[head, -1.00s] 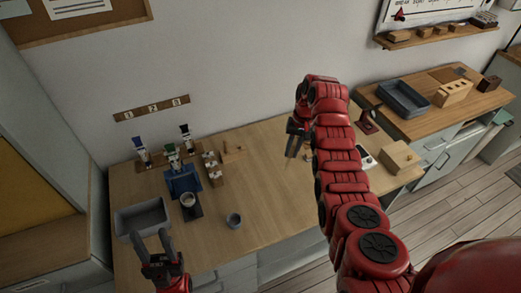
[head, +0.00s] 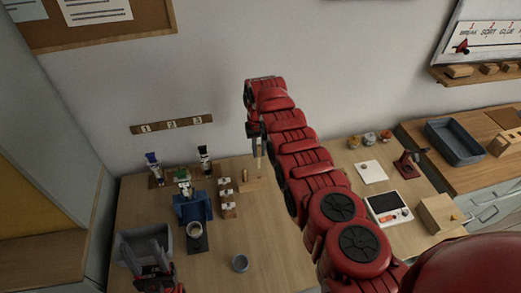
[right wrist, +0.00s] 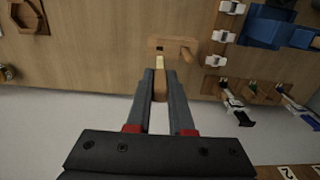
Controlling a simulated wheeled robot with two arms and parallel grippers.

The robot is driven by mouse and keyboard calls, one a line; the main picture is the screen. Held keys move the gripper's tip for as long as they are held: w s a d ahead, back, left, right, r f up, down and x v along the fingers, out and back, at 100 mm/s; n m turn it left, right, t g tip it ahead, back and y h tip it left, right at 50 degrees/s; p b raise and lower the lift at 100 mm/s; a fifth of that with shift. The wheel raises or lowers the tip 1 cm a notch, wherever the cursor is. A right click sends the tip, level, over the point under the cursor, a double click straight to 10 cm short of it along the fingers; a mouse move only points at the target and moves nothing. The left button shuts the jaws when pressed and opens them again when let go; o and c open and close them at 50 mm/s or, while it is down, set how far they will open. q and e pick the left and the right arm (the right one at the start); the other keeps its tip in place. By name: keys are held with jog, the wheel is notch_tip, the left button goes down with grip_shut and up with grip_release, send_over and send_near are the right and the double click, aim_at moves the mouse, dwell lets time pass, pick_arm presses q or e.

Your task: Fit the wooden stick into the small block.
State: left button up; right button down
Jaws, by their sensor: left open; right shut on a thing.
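My right gripper (head: 257,132) is shut on the wooden stick (head: 259,160), which points down from the jaws. In the right wrist view the stick (right wrist: 160,88) sits between the fingers, its pale yellowish tip near the small block (right wrist: 172,44). The block has a dark hole and a peg standing out at its right. I cannot tell whether the tip touches the block. In the head view the small block (head: 248,184) lies on the table just below the stick.
White holders (head: 227,197) stand left of the block. A grey tray (head: 165,236) is at the left. A white scale (head: 388,207) and wooden box (head: 437,214) are at the right.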

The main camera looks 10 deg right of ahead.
aim_at(259, 168)
jog(key=shift+f+b, duration=1.55)
jog(key=shift+f, duration=0.4)
jog(key=shift+f, duration=0.15)
jog(key=shift+f+b, duration=0.2)
jog(key=shift+b, duration=0.1)
jog(key=shift+f, duration=0.2)
jog(key=shift+f+b, duration=0.3)
jog(key=shift+b, duration=0.15)
jog(key=shift+f+b, duration=2)
jog(key=shift+f, duration=0.05)
dwell(1.2)
